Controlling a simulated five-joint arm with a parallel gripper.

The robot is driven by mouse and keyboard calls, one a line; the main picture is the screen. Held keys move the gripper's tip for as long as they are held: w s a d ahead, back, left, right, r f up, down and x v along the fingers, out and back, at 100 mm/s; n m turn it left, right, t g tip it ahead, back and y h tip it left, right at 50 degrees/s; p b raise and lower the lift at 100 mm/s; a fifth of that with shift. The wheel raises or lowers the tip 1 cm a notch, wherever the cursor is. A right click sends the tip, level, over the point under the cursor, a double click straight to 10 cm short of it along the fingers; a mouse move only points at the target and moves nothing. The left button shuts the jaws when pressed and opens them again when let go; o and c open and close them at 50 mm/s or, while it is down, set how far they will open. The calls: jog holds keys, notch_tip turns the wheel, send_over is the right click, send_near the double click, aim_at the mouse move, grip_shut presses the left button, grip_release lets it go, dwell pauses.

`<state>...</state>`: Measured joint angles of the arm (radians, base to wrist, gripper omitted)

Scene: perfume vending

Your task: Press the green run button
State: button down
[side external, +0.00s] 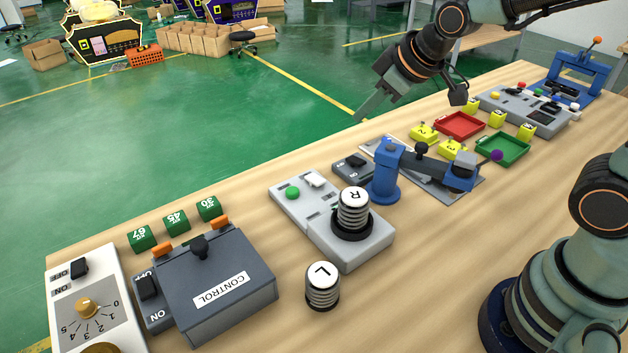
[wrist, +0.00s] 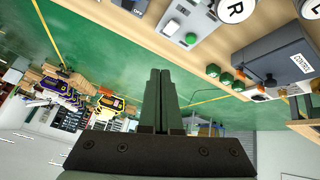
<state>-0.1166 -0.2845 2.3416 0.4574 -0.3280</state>
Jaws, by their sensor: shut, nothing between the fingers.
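The green button (side external: 292,193) sits on the left end of a light grey panel (side external: 369,246) in the middle of the table. In the wrist view the green button (wrist: 191,38) shows beyond and to the right of the fingertips. My gripper (side external: 366,111) hangs in the air near the table's far edge, up and to the right of the button in the side view, and apart from it. Its fingers are together and empty, as the wrist view also shows at my gripper (wrist: 160,72).
A white R knob (side external: 354,206) stands on the same panel, and an L knob (side external: 322,286) stands in front. A blue lever device (side external: 388,170) is to the right. A dark CONTROL box (side external: 213,285) and green number blocks (side external: 177,221) are to the left.

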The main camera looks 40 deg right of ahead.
aim_at(298, 192)
jog(key=w+a+f+n+t+y, duration=0.1)
jog(key=w+a+f+n, duration=0.5)
jog(key=w+a+f, duration=0.2)
jog(key=shift+w+a+f+n+t+y, duration=0.3)
jog(key=shift+w+f, duration=0.1)
jog(key=shift+w, duration=0.4)
jog(key=shift+f, duration=4.4)
jog(key=shift+d+f, duration=0.1)
jog(key=shift+f, duration=0.35)
